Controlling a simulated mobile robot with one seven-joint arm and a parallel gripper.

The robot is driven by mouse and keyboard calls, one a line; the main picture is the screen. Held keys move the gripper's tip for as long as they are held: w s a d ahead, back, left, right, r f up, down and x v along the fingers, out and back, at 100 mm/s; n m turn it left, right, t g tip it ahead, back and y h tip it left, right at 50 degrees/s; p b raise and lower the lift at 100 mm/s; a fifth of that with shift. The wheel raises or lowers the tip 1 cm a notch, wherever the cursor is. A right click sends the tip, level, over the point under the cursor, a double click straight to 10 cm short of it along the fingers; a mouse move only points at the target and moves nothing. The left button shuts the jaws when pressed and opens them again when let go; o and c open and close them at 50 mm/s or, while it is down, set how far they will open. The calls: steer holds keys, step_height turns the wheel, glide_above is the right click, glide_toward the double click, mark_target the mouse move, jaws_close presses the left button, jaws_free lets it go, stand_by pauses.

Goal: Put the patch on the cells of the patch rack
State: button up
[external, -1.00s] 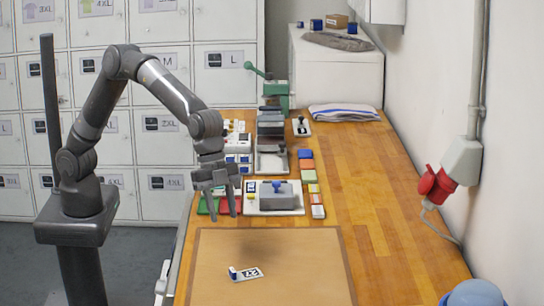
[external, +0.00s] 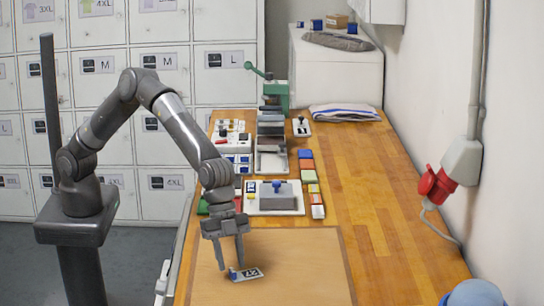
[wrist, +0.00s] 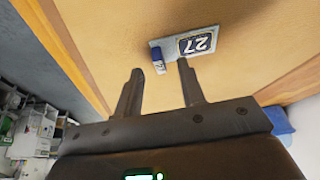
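The patch (external: 247,274) is a small light card with a dark "27" panel and a blue tab at its left end. It lies flat on the tan mat (external: 300,285). In the wrist view the patch (wrist: 190,44) is just beyond the fingertips. My gripper (external: 231,267) is above the patch with its fingers pointing down. In the wrist view my gripper (wrist: 160,66) has its fingers apart with nothing between them. Which part of the bench is the patch rack I cannot tell for sure; a board with blue and white cells (external: 238,163) stands farther back.
A white plate with a grey block and blue knob (external: 275,197) stands behind the mat. A green-handled press (external: 272,95) stands farther back. Coloured blocks (external: 308,175) line its right side. The bench's right side (external: 380,200) is clear.

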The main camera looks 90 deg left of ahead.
steer(key=shift+x, duration=0.95)
steer(key=shift+c, duration=0.6)
jaws_close()
